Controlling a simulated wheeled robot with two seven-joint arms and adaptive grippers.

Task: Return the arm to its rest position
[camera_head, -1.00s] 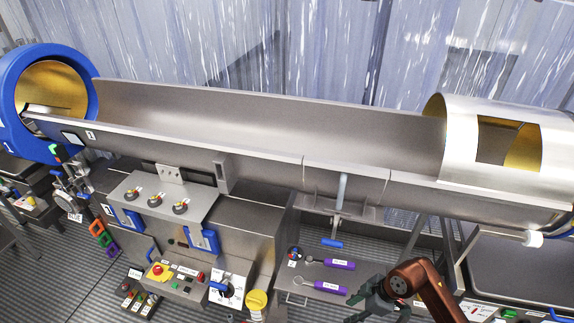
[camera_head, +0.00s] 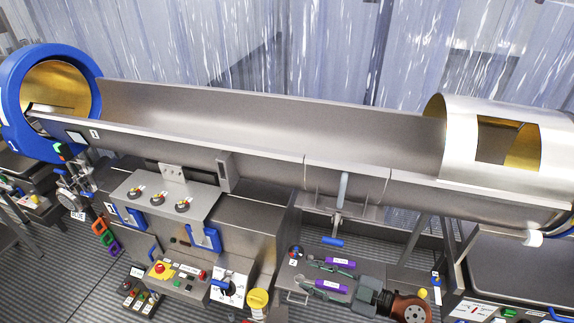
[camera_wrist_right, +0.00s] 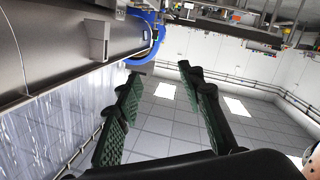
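My right gripper (camera_head: 309,273) comes in at the bottom right of the head view and points left. Its two fingers are spread apart, with nothing seen between them. In the right wrist view the green padded fingers (camera_wrist_right: 160,78) are wide apart and empty, with the floor behind them. In the head view the fingers overlap two purple-handled tools (camera_head: 335,262) lying on a grey shelf; I cannot tell the height gap between them. My left gripper and arm are not in view.
A long steel trough (camera_head: 270,118) runs between a blue-rimmed drum (camera_head: 12,100) and a silver drum (camera_head: 460,130). Below it are a control panel (camera_head: 178,278) and a yellow knob (camera_head: 257,299). The right wrist view shows open tiled floor (camera_wrist_right: 160,120).

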